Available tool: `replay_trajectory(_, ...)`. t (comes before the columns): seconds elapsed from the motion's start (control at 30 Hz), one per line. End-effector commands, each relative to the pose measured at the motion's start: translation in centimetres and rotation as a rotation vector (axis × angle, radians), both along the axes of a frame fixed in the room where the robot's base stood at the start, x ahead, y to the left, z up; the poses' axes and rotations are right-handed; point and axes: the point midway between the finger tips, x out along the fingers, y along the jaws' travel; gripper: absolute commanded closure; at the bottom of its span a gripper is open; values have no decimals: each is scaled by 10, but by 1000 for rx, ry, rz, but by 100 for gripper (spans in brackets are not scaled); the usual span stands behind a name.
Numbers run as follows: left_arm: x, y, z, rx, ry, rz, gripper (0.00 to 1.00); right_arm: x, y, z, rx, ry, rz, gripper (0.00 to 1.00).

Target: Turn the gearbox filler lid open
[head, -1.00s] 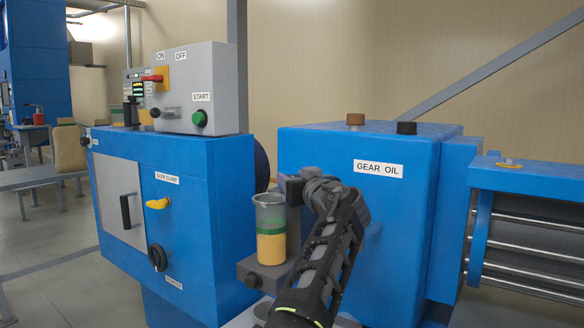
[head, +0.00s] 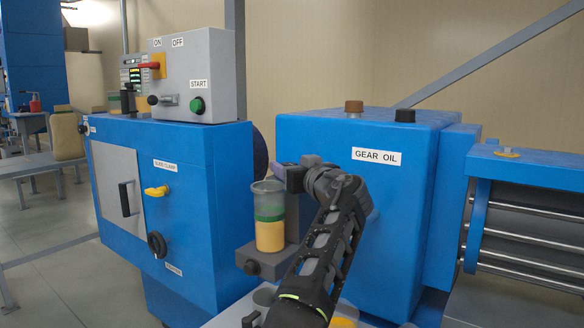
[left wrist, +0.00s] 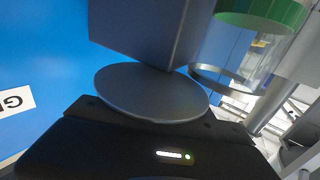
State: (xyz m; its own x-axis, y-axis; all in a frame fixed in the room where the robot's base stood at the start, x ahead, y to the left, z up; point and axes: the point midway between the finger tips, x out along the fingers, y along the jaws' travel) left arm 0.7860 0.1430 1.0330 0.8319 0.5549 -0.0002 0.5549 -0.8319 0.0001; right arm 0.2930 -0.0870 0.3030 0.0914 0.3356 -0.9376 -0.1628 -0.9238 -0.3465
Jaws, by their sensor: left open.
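The clear oil cup (head: 269,215) with a green band and yellow oil stands on a grey bracket in front of the blue gearbox (head: 350,235). In the left wrist view, which is turned upside down, the cup's glass and green band (left wrist: 262,12) show with the mouth uncovered. A flat grey round disc (left wrist: 150,92), apparently the filler lid, lies beside the mouth against a grey block. My left gripper (head: 288,177) is open at the top of the cup's post, close to the disc. Its fingertips are mostly hidden, and contact cannot be told.
A brown cap (head: 354,106) and a black cap (head: 405,115) top the gearbox. The blue cabinet (head: 175,190) with a yellow lever (head: 157,191) stands at left. The switch box (head: 193,75) sits on it. Metal rods (head: 530,220) are at right.

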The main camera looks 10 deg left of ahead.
Motion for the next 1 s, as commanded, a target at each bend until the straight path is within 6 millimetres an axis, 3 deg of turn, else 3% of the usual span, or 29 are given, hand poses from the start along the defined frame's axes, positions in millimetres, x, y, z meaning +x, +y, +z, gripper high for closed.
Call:
replay_trajectory(0.27, -8, -6, -3, -1, -1, -1, 41, 2, -2, -12, -3, -4, -4, 64)
replay_trajectory(0.57, -46, -32, -6, -1, -2, -3, 41, 9, -5, -51, -10, -19, -19, 64)
replay_trajectory(0.73, -62, -42, -2, -1, -1, -1, 41, 11, -5, -58, -11, -26, -21, 64)
replay_trajectory(1.0, -65, -44, 0, 0, 0, 0, 41, 12, -4, -57, -11, -27, -21, 64)
